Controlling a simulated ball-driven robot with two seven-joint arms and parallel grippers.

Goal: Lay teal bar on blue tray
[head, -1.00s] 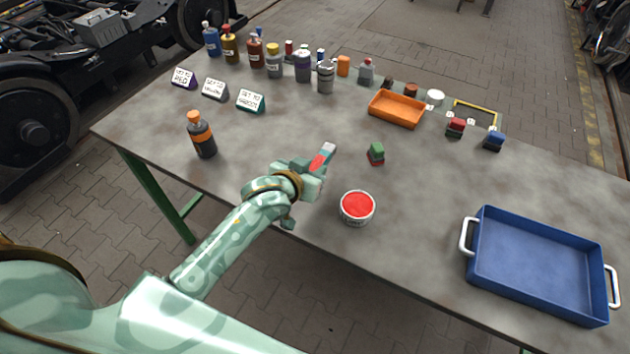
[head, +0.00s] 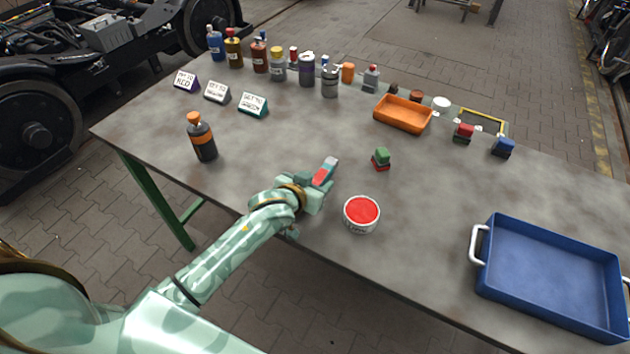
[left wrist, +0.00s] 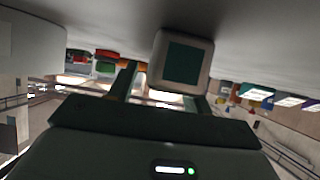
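My left gripper (head: 318,182) is held over the front part of the table, left of the paint can. A block with a dark teal square face and a pale border sits between its fingers in the left wrist view (left wrist: 184,65); I take this as the teal bar. In the head view the piece at the fingertips shows a red face and a pale grey end (head: 324,173). The grip contact is partly hidden. The blue tray (head: 482,280), with white handles, stands empty at the right front. My right gripper is not in view.
An open can of red paint (head: 361,214) stands just right of my left gripper. A green block on a red one (head: 381,159) is behind it. A dark bottle with an orange cap (head: 202,138) stands left. An orange tray (head: 403,114), signs and several bottles stand farther back.

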